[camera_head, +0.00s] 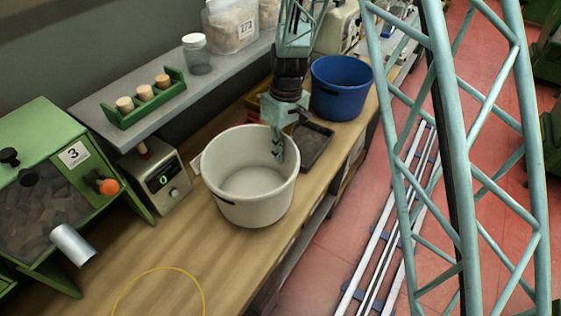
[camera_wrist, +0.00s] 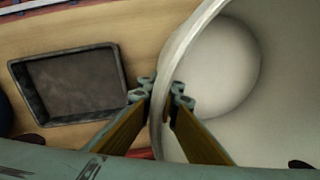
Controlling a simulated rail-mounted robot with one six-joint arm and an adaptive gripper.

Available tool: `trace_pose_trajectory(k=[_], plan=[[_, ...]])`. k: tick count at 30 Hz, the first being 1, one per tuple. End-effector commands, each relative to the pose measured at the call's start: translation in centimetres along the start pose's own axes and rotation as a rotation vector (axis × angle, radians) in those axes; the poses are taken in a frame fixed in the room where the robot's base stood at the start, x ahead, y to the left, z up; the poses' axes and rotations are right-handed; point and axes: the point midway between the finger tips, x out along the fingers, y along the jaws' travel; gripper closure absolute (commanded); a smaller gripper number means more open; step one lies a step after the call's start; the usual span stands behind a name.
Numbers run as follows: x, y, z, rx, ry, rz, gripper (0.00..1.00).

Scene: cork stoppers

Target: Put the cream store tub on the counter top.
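The cream store tub (camera_head: 231,205) is a wide, upright, empty-looking round bucket over the wooden counter top (camera_head: 140,248). I cannot tell whether its base touches the wood. My gripper (camera_head: 279,154) points down at the tub's far right rim. In the wrist view the tub (camera_wrist: 280,85) fills the right side, and its rim runs between my gripper's fingertips (camera_wrist: 161,95). One finger is outside the wall and one inside, both close against it, so the gripper looks shut on the rim.
A dark tray (camera_head: 318,150) lies beside the tub, with a blue bucket (camera_head: 340,98) behind. A scale (camera_head: 158,180) and green machine (camera_head: 75,165) stand left. A yellow ring (camera_head: 160,269) marks clear counter in front. A grey shelf (camera_head: 130,128) holds a green cork rack (camera_head: 145,104).

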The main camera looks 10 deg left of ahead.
Motion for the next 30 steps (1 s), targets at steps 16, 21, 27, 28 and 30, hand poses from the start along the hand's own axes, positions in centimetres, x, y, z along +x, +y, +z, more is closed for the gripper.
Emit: trace_pose_trajectory(k=[16, 21, 27, 28, 30], plan=[[2.9, 0.2, 0.0, 0.0, 0.001, 0.0, 1.0], [3.5, 0.3, 0.0, 0.0, 0.0, 0.0, 1.0], [3.5, 0.3, 0.0, 0.0, 0.001, 0.0, 1.0], [3.5, 0.3, 0.0, 0.0, 0.001, 0.0, 1.0], [3.5, 0.3, 0.0, 0.0, 0.001, 0.0, 1.0]])
